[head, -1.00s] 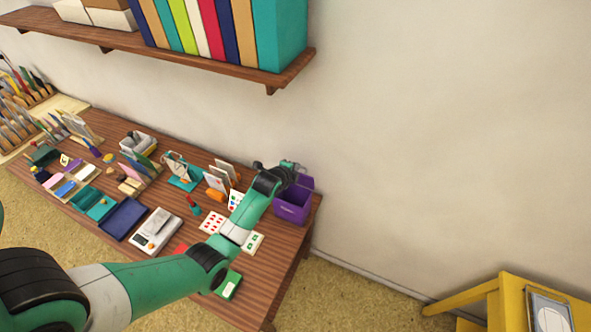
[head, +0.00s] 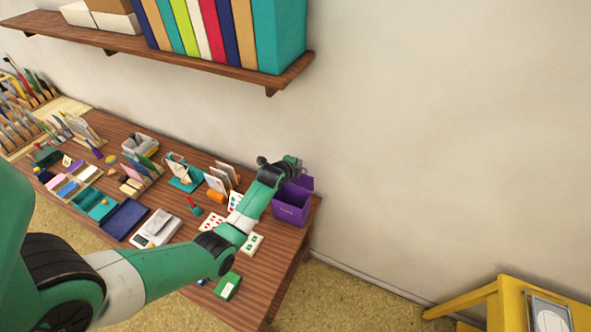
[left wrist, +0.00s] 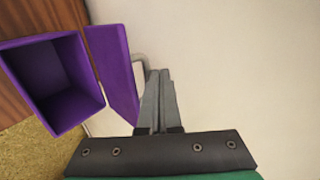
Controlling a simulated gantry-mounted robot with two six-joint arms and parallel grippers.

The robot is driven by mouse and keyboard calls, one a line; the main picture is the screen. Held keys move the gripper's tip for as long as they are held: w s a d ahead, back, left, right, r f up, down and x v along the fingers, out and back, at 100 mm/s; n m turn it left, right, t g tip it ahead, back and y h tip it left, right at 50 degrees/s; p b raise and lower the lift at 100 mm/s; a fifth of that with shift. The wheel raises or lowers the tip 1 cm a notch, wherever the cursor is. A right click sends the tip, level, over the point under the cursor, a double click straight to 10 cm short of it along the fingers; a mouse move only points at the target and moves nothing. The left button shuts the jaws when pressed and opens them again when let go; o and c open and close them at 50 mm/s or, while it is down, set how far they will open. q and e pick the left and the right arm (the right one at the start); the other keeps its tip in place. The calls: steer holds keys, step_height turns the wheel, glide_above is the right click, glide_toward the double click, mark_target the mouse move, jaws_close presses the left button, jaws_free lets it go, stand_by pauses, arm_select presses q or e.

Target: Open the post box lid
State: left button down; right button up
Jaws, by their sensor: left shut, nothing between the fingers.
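The purple post box (head: 291,208) stands at the right end of the wooden table, against the wall. It also shows in the left wrist view (left wrist: 60,80), where I look into its open, empty-looking inside. Its purple lid (left wrist: 112,72) stands swung back beside the opening, on the wall side; a corner of the lid (head: 307,183) shows in the head view. My left gripper (head: 298,163) is above and behind the box. In the left wrist view its fingers (left wrist: 159,82) are shut and empty, just beyond the lid; I cannot tell whether they touch it. My right gripper is not in view.
The table (head: 272,258) holds a white scale (head: 157,228), a dark blue tray (head: 124,218), a green inkpad (head: 228,286) and several cards. A wooden shelf (head: 190,62) with books hangs above. A yellow stool (head: 505,290) stands right of the table.

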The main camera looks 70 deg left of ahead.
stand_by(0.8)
arm_select(q)
steer(key=p+v, duration=1)
steer(key=shift+w+r+p, duration=0.15)
steer(key=shift+r+p, duration=0.15)
steer(key=shift+r, duration=0.05)
steer(key=shift+a, duration=0.15)
